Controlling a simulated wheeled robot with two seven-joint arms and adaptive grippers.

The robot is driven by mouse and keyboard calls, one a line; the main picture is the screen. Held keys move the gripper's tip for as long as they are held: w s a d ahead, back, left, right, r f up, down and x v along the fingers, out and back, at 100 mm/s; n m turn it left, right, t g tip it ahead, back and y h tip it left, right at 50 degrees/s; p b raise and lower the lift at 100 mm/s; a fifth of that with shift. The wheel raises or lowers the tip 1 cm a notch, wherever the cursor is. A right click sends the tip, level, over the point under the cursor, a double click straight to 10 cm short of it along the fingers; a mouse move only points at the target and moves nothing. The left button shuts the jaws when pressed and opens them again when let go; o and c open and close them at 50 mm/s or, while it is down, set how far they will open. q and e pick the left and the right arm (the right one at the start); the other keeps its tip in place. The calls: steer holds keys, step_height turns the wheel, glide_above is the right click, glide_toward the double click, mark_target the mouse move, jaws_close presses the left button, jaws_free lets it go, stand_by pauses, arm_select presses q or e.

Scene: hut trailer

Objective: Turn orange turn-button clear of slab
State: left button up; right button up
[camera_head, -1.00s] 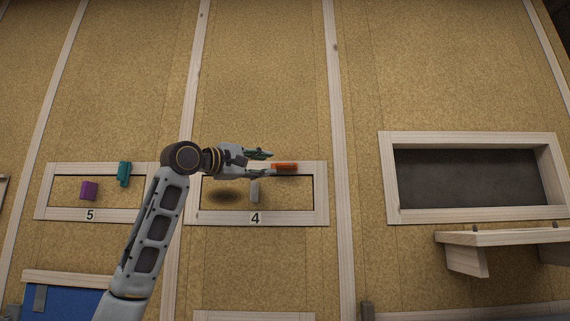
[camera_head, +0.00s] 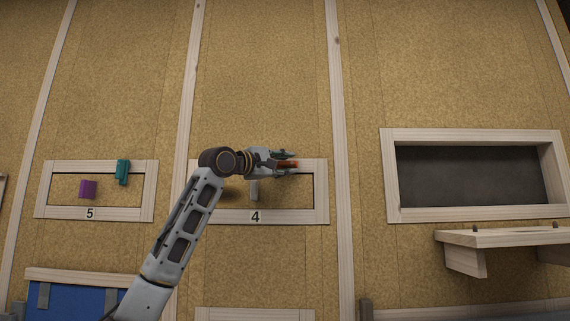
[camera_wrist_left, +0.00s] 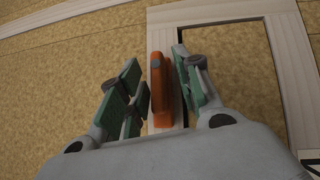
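The orange turn-button (camera_head: 289,165) lies lengthwise along the top rail of the pale wooden frame marked 4. In the left wrist view, the turn-button (camera_wrist_left: 158,85) stands between the two green-padded fingers. A gap shows on its left; the right finger is closer. I cannot tell whether it touches. My right gripper is not in view.

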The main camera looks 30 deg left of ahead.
arm_select(q)
steer(key=shift+c, duration=0.4)
jaws_close()
steer(key=shift+r+m+g, duration=0.1)
steer(key=shift+m+g, duration=0.6)
steer(key=shift+o, duration=0.4)
jaws_free()
